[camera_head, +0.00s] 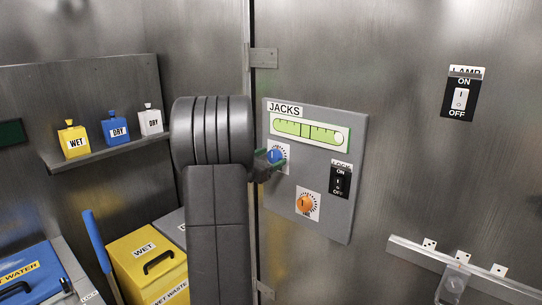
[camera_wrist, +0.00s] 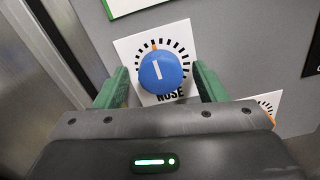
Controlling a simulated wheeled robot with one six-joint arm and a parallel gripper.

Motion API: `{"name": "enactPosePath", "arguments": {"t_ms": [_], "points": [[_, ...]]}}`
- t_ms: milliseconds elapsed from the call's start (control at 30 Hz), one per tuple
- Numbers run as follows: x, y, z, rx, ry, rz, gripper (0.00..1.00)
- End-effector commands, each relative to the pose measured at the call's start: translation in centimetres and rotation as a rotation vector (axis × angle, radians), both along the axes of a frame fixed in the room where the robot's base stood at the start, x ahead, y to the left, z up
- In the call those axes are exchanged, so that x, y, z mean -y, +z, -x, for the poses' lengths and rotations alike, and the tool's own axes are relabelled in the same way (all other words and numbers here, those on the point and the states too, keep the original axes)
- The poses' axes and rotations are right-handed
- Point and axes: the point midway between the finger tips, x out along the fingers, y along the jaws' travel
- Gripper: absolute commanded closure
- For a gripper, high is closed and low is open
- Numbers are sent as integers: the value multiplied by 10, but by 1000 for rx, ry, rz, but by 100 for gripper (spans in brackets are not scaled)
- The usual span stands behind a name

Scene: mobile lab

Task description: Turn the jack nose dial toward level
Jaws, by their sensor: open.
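The blue nose dial (camera_head: 273,156) is on the grey jacks panel (camera_head: 335,222), on a white plate with tick marks. In the wrist view the dial (camera_wrist: 161,74) has a white line pointing up and slightly left, close to an orange tick. The word NOSE shows below it. My gripper (camera_wrist: 160,68) is open, with one green finger on each side of the dial and a visible gap on both sides. In the head view my gripper (camera_head: 265,164) partly covers the dial.
An orange dial (camera_head: 306,203) is below right of the blue one. A lock switch (camera_head: 340,181) is to the right. A lamp switch (camera_head: 460,98) is farther right. A shelf (camera_head: 105,146) with bottles and a yellow wet waste box (camera_head: 148,262) are at left.

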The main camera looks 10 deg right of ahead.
Motion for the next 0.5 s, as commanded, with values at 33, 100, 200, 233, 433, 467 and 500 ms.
{"name": "enactPosePath", "arguments": {"t_ms": [33,100,200,233,433,467,500], "points": [[4,1,-2,0,-2,0,35],[6,0,-4,0,-1,0,35],[7,-1,-5,-1,-1,-1,35],[7,-1,-5,0,0,-1,35],[7,0,-5,0,0,-1,43],[7,0,-5,0,0,-1,49],[6,0,-5,0,0,-1,57]]}}
